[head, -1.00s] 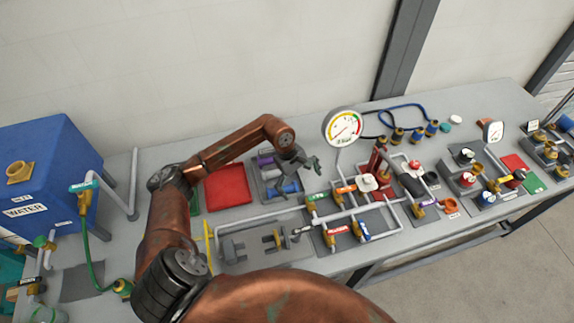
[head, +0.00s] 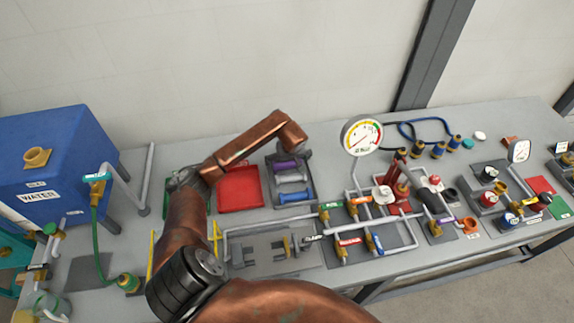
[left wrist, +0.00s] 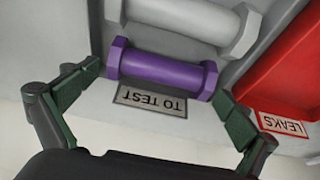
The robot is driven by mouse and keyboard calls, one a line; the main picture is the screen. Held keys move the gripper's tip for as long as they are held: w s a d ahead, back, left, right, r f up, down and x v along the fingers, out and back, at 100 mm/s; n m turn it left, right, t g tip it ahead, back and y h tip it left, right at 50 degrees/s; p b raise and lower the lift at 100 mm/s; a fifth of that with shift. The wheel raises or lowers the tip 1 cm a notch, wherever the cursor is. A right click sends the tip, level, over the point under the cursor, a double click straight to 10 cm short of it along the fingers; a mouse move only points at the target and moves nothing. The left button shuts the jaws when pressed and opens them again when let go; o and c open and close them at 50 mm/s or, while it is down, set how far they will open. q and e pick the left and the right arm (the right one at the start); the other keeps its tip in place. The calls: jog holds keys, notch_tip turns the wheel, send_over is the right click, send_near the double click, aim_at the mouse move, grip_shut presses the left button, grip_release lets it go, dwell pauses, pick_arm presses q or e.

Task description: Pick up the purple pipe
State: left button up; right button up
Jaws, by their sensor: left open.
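The purple pipe (head: 286,166) lies at the far end of a grey tray on the bench in the head view. In the left wrist view the purple pipe (left wrist: 160,70) has thick flanged ends and lies beside a "TO TEST" label. My left gripper (left wrist: 156,92) is open and empty, with one finger towards each end of the pipe. The fingers look apart from it; the height gap is hard to judge. In the head view my wrist mostly hides that gripper. My right gripper is not in view.
A grey-white pipe (left wrist: 205,20) lies beside the purple one, with a blue pipe (head: 295,197) nearer the front. A red tray (head: 240,188) is left of the grey tray (head: 309,181). A pressure gauge (head: 361,135) and piping stand to the right.

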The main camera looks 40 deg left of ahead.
pick_arm(q)
jog(key=shift+f, duration=0.25)
jog(key=shift+c, duration=0.4)
jog(key=c, duration=1.3)
jog(key=shift+r, duration=0.1)
jog(key=shift+c, duration=0.3)
jog(key=shift+w, duration=0.1)
